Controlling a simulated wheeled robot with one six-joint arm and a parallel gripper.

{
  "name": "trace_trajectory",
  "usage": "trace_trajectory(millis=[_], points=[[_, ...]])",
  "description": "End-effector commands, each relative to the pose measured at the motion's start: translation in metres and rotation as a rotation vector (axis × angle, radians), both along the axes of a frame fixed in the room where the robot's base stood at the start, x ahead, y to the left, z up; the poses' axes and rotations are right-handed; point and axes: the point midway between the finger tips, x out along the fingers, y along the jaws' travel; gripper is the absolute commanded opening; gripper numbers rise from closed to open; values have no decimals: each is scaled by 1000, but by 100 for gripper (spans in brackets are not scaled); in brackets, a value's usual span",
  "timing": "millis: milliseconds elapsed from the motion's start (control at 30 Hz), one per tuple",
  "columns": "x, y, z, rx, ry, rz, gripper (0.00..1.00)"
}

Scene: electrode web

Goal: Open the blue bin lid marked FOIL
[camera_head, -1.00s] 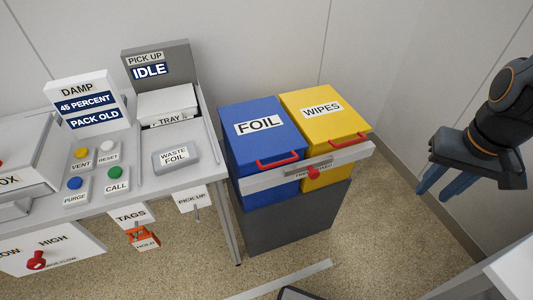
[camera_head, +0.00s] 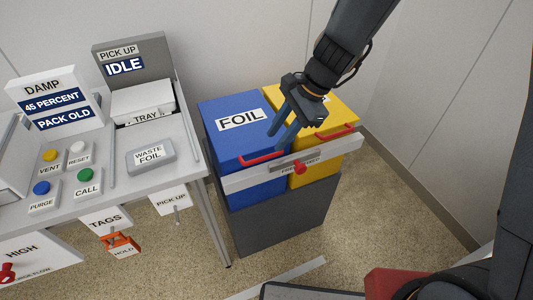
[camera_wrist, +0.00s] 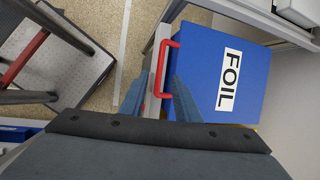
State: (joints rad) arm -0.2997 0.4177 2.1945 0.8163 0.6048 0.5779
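The blue bin lid marked FOIL (camera_head: 224,139) is closed and lies flat, with a red handle (camera_head: 262,159) along its front edge. In the wrist view the blue lid (camera_wrist: 250,75) fills the right side and its red handle (camera_wrist: 166,68) is just beyond my fingertips. My gripper (camera_head: 276,135) is above the front right part of the blue lid, close to the handle. Its two blue fingers are apart in the wrist view (camera_wrist: 155,95), with nothing held. The handle's near end appears between the fingers; I cannot tell the height gap.
A yellow bin (camera_head: 342,115) with a red handle stands right beside the blue one. A pale bar with a red knob (camera_head: 299,168) crosses the front of both bins. The bench with a WASTE FOIL block (camera_head: 150,155) is at left.

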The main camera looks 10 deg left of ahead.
Motion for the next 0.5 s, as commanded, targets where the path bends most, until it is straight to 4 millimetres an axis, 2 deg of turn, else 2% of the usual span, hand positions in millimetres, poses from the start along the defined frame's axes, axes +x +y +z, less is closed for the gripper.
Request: trace_trajectory(millis=[500], points=[[-4,29,-61,2,4,-3,30]])
